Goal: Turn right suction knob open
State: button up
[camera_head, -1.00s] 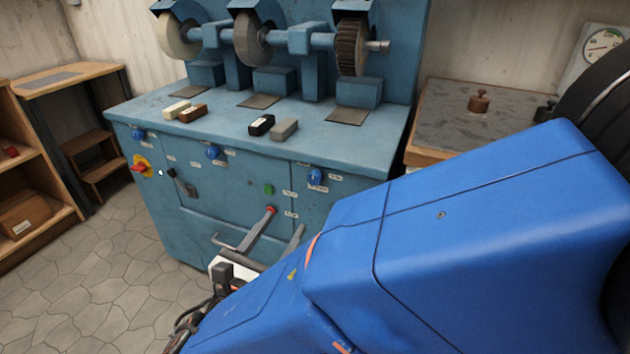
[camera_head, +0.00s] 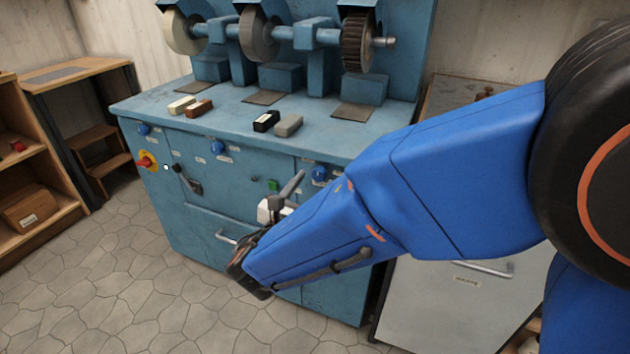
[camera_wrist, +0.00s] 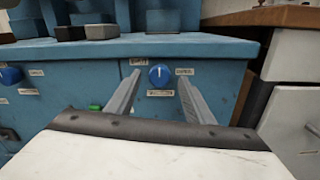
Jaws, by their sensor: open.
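The right suction knob (camera_head: 321,174) is a round blue knob on the front panel of the blue grinding machine (camera_head: 190,240), below its top's right end. In the wrist view the knob (camera_wrist: 160,75) shows a white mark pointing about straight up, with small labels around it. My gripper (camera_head: 293,186) is in front of the panel, just left of the knob in the head view. In the wrist view my gripper (camera_wrist: 159,86) is open and empty, its two grey fingers either side of the knob in the picture. The fingers look short of the knob; the exact gap is unclear.
Two more blue knobs, middle (camera_head: 218,147) and left (camera_head: 143,130), sit on the same panel. A red-and-yellow switch (camera_head: 146,161), a black lever (camera_head: 190,182) and a green button (camera_head: 273,185) are also there. A light cabinet (camera_head: 440,310) stands to the right.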

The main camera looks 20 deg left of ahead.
jog(key=shift+w, duration=1)
jog(key=c, duration=1.1)
jog(key=shift+o, duration=0.3)
